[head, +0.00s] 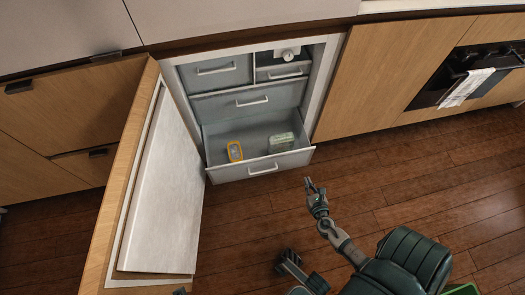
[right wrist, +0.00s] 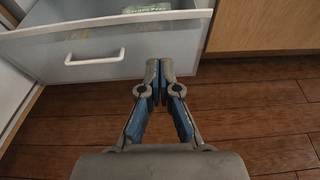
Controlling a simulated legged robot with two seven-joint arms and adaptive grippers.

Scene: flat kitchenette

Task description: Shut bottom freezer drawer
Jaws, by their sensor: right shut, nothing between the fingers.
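The bottom freezer drawer (head: 265,167) is pulled out of the freezer, with its grey front and white handle facing me. In the right wrist view its front (right wrist: 100,52) and handle (right wrist: 95,58) fill the upper left. My right gripper (head: 310,183) is shut and empty, in front of and right of the drawer's right front corner in the head view. Its fingertips (right wrist: 158,68) appear close to the drawer front's right end in the wrist view; I cannot tell whether they touch. What seems to be my left gripper (head: 289,262) is low in the head view, its fingers unclear.
An orange-rimmed container (head: 235,151) and a pale green package (head: 281,142) lie in the drawer. The upper drawers (head: 250,99) are closed. The freezer door (head: 165,190) stands open at left. Wooden floor (head: 400,170) is clear at right, below the oven (head: 462,75).

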